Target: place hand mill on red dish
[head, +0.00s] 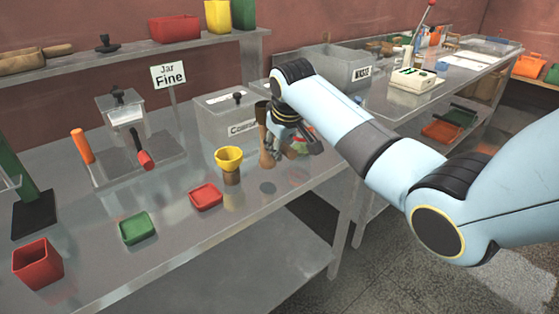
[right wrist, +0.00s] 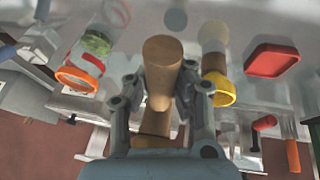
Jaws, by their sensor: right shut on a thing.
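The hand mill, a brown wooden cylinder (head: 266,157), is upright in my right gripper (head: 284,139), beyond the yellow funnel and right of it in the head view. In the right wrist view the mill (right wrist: 161,75) fills the space between the two fingers of the gripper (right wrist: 160,92), which are shut on it. The red dish (head: 206,196), small, square and empty, lies on the steel table to the left and nearer; it also shows at upper right in the right wrist view (right wrist: 272,59). My left gripper is not in view.
A yellow funnel (head: 229,156) on a brown base stands between mill and red dish. A green dish (head: 136,228) and red bin (head: 38,262) are further left. A grey lidded box (head: 222,118) stands behind.

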